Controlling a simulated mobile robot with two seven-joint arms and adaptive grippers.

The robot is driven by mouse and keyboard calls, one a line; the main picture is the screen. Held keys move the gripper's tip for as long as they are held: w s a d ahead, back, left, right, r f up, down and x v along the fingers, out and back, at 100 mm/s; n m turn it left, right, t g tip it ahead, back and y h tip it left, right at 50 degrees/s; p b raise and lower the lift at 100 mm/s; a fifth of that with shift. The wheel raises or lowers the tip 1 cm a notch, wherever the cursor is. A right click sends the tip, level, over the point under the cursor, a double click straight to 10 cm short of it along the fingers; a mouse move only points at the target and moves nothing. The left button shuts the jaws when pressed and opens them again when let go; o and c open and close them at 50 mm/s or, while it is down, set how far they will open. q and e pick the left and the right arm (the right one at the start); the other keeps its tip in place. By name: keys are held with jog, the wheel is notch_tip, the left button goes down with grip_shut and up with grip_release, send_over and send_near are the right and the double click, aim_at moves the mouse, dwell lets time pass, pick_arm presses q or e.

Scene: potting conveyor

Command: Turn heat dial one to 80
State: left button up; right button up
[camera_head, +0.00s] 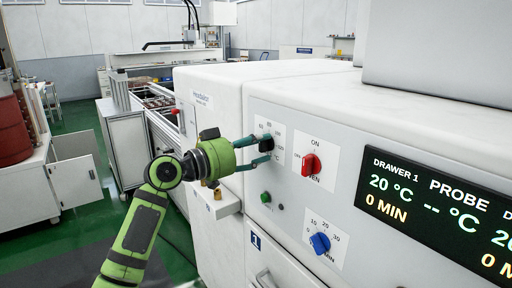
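The heat dial (267,143) is a small dark knob on a white scale plate with 60, 80 and 100 legible, on the white oven front. It is partly hidden by my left gripper (263,150). My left gripper comes in from the left, its two teal fingers apart, one above the other, with the tips at the dial. I cannot tell whether they press on it. The dial's pointer cannot be read. The display (435,212) shows DRAWER 1 at 20 °C and 0 MIN. My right gripper is not in view.
A red switch knob (311,165) marked ON sits close right of the dial. A blue timer knob (320,242) and a green button (265,197) are below. A conveyor (160,105) and an open white cabinet (76,170) stand at left, with green floor between.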

pick_arm(q)
jog(key=v, duration=1.2)
